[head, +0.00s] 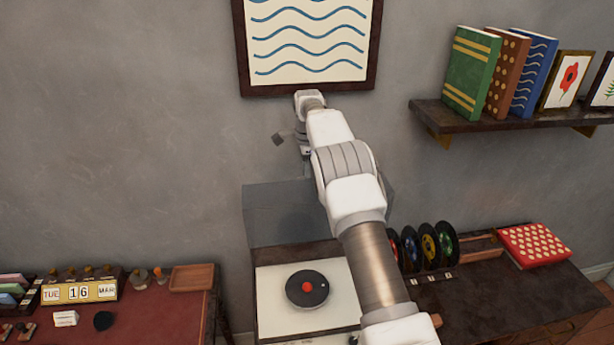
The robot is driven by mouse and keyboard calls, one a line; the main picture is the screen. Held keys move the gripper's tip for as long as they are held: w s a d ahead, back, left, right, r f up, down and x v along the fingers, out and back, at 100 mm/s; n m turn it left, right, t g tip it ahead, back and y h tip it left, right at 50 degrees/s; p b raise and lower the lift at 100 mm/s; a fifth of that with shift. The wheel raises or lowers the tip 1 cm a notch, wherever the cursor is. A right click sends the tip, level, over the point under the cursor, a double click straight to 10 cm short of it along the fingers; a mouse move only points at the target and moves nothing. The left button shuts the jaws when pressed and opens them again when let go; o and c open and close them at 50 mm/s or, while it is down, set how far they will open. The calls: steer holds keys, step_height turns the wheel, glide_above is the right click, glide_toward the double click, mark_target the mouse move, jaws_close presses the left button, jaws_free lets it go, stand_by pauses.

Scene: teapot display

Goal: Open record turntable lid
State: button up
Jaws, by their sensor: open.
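The record turntable (273,317) stands at the lower middle of the head view, with a pale top and a dark round platter with a red centre. Its see-through grey lid (275,220) stands raised, roughly upright, along the back edge. My arm crosses in front of the right part of the lid and turntable. My gripper (290,146) is open, seen small near the wall above the lid's top edge. It looks empty and apart from the lid, though the arm partly hides it.
A rack of several coloured records (428,247) and a red dotted book (534,245) are to the right. A wall shelf (500,117) holds books and pictures. A framed wave picture (310,45) hangs above the gripper. A red-topped table (150,318) with a calendar is at left.

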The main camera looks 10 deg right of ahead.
steer(key=shift+r, duration=0.1)
steer(key=r, duration=0.6)
steer(key=shift+s+r, duration=0.2)
steer(key=shift+r, duration=0.45)
